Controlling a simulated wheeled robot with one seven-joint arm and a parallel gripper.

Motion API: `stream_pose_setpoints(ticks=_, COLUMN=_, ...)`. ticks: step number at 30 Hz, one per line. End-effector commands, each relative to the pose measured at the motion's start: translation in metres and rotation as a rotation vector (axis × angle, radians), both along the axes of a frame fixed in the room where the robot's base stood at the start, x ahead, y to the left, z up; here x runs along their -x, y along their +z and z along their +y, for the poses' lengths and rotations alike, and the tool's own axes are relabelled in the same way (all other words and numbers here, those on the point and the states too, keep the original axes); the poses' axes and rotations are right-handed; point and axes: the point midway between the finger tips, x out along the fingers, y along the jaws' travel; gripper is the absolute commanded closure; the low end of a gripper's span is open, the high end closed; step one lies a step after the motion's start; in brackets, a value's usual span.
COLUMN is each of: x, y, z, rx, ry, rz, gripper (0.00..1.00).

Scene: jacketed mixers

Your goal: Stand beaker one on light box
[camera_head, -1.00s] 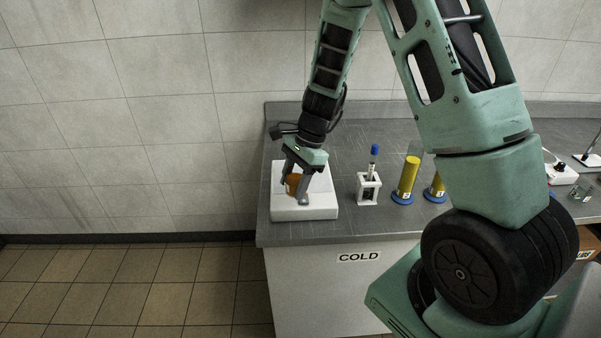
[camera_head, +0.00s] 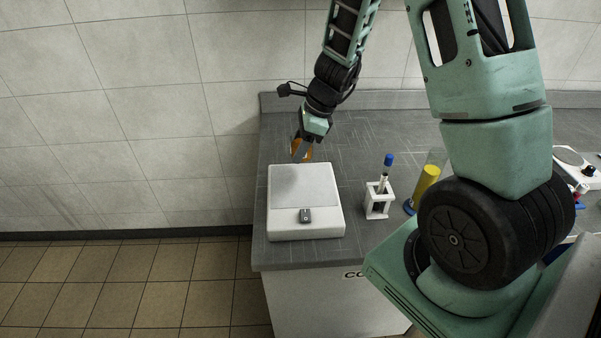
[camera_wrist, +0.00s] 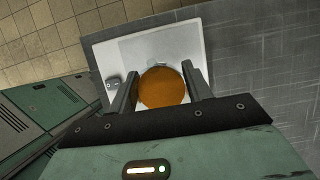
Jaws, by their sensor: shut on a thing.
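A beaker of orange-brown liquid (camera_head: 308,151) is held between the fingers of my gripper (camera_head: 302,147); no number shows on it. In the wrist view its round orange face (camera_wrist: 163,88) sits between the two dark fingers (camera_wrist: 160,90). The light box (camera_head: 306,228) is a low white box with a grey top panel and a small dark switch, at the counter's left end. In the head view the beaker is just beyond its far edge; I cannot tell its height. In the wrist view the beaker overlaps the light box (camera_wrist: 104,60).
Right of the light box stands a white rack (camera_head: 378,207) with a blue-capped tube (camera_head: 387,166). Beyond it is a yellow-filled cylinder (camera_head: 426,182) on a blue base. A white device (camera_head: 574,163) stands at the far right. The light box top is clear apart from its switch.

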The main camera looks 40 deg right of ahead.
Motion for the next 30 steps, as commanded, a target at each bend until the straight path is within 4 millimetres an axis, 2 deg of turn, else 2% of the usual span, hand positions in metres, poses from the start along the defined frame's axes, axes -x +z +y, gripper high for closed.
stream_pose_setpoints(ticks=3, x=0.002, y=-0.026, z=0.000, rx=-0.003, ry=-0.003, rz=0.008, gripper=0.81)
stream_pose_setpoints(ticks=6, x=0.001, y=-0.042, z=0.000, rx=-0.001, ry=-0.002, rz=0.005, gripper=0.81)
stream_pose_setpoints(ticks=11, x=0.001, y=-0.056, z=0.000, rx=0.000, ry=0.000, rz=0.002, gripper=0.81)
stream_pose_setpoints(ticks=18, x=0.001, y=-0.088, z=0.000, rx=-0.001, ry=-0.001, rz=0.003, gripper=0.81)
stream_pose_setpoints(ticks=30, x=0.001, y=-0.094, z=0.000, rx=0.000, ry=0.001, rz=0.002, gripper=0.81)
